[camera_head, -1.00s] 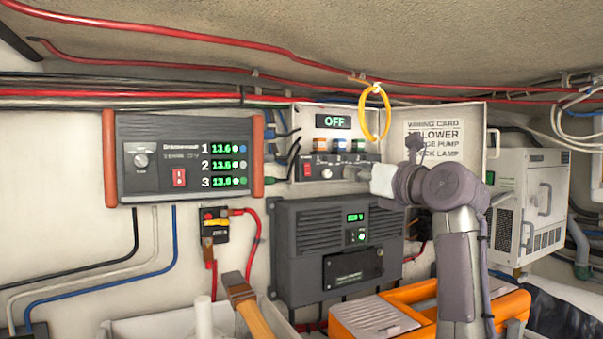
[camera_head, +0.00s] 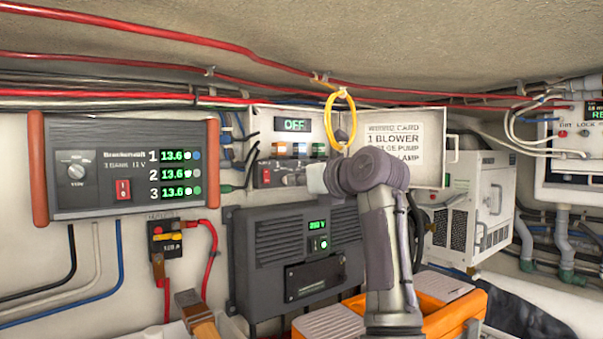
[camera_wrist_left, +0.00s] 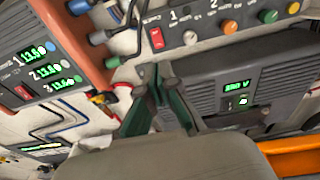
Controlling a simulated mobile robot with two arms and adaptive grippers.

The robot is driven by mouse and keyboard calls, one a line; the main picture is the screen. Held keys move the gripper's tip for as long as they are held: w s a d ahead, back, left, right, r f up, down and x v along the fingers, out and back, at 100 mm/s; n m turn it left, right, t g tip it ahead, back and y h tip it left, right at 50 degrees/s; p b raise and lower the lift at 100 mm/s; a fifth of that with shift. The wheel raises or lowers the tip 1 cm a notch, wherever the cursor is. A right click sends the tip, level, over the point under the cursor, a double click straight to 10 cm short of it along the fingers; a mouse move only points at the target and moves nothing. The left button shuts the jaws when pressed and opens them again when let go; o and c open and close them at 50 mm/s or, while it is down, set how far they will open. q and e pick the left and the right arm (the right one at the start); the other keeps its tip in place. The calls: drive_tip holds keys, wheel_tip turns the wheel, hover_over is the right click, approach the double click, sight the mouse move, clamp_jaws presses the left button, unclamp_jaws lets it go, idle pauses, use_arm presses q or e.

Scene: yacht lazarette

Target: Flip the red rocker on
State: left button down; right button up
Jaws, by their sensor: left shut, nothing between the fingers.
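A small dark switch panel (camera_head: 283,160) sits on the back wall under a green OFF display (camera_head: 295,125). Its red rocker (camera_head: 265,177) is at the panel's left end and shows clearly in the left wrist view (camera_wrist_left: 157,38). My left gripper (camera_head: 290,180) is in front of the panel, right of this rocker, and partly hidden by my wrist. In the left wrist view its dark green fingers (camera_wrist_left: 152,82) are shut and empty, with the tips below the rocker. Contact cannot be told. Another red rocker (camera_head: 122,189) is on the charger box (camera_head: 90,150). My right gripper is not in view.
A yellow ring (camera_head: 340,118) hangs from the red cable above my wrist. A dark grey inverter box (camera_head: 270,260) is below the panel. An orange toolbox (camera_head: 425,308) stands in front.

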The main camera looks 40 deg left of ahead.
sight(267, 180)
use_arm(q)
drive_tip(key=p+x, duration=0.5)
drive_tip(key=x, duration=0.4)
drive_tip(key=shift+a+r, duration=0.15)
drive_tip(key=shift+w+a, duration=0.1)
drive_tip(key=shift+a, duration=0.15)
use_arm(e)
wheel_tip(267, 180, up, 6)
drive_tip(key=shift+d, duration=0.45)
use_arm(q)
drive_tip(key=shift+f, duration=0.25)
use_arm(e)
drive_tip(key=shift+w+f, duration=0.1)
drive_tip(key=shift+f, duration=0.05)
use_arm(q)
drive_tip(key=y+b, duration=0.1)
drive_tip(key=b, duration=0.1)
drive_tip(key=y+b, duration=0.1)
drive_tip(key=b, duration=0.2)
drive_tip(key=shift+a+f+t, duration=0.2)
drive_tip(key=shift+f+t, duration=0.1)
drive_tip(key=shift+f, duration=0.1)
drive_tip(key=shift+r+p, duration=0.4)
drive_tip(key=shift+r, duration=0.05)
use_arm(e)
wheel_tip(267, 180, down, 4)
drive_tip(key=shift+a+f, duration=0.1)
use_arm(q)
wheel_tip(267, 180, up, 10)
